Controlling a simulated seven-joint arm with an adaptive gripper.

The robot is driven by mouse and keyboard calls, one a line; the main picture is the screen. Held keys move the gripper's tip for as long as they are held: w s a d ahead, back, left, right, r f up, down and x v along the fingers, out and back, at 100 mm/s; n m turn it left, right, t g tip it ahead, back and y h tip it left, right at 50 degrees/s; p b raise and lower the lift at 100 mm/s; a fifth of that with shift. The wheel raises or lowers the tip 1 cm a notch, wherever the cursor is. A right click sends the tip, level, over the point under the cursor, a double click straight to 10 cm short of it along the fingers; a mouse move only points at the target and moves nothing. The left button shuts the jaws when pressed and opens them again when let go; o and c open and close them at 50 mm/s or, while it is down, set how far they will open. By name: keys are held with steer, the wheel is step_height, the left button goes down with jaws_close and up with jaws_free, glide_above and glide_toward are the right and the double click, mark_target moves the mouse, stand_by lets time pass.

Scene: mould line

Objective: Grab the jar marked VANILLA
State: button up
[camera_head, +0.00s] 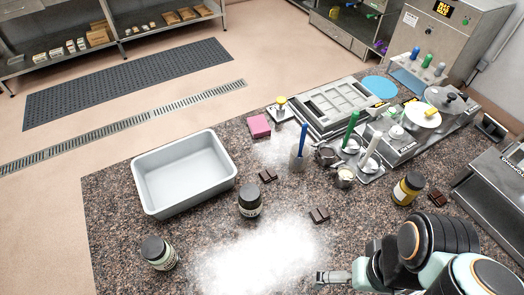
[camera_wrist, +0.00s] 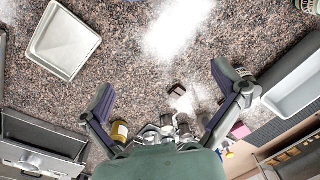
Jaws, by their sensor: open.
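Three dark-lidded jars stand upright on the speckled counter, their lettering too small to read, so I cannot tell which says VANILLA. One jar with a pale label (camera_head: 159,254) is at the front left. A dark jar with a pale label (camera_head: 249,203) is near the middle. A yellow-labelled jar (camera_head: 407,189) is at the right; it also shows in the wrist view (camera_wrist: 120,131), beside the left finger. My gripper (camera_wrist: 162,90) is open and empty above the counter, its fingers spread wide. In the head view, only part of it (camera_head: 335,277) shows at the bottom.
A white basin (camera_head: 184,171) stands at the left of the counter. A metal mould station (camera_head: 340,104) is behind.

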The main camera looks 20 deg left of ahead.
steer(key=w+a+r+m+t, duration=0.2)
steer(key=w+m, duration=0.4)
steer(key=w, duration=0.3)
steer(key=w+a+r+m+t, duration=0.1)
steer(key=w+a+r+m, duration=0.1)
steer(key=w+m, duration=0.55)
steer(key=n+g, duration=0.2)
glide_above(250, 191)
steer(key=w+d, duration=0.3)
steer(key=w, duration=0.1)
step_height(250, 191, down, 12)
steer(key=shift+n+g+h, duration=0.4)
steer(key=shift+n, duration=0.15)
steer(key=s+a+f, duration=0.1)
steer(key=f, duration=0.1)
steer(key=s+a+f, duration=0.1)
steer(key=f, duration=0.1)
steer(key=s+a+f, duration=0.1)
steer(key=s+f, duration=0.1)
step_height(250, 191, down, 6)
steer(key=shift+f, duration=0.1)
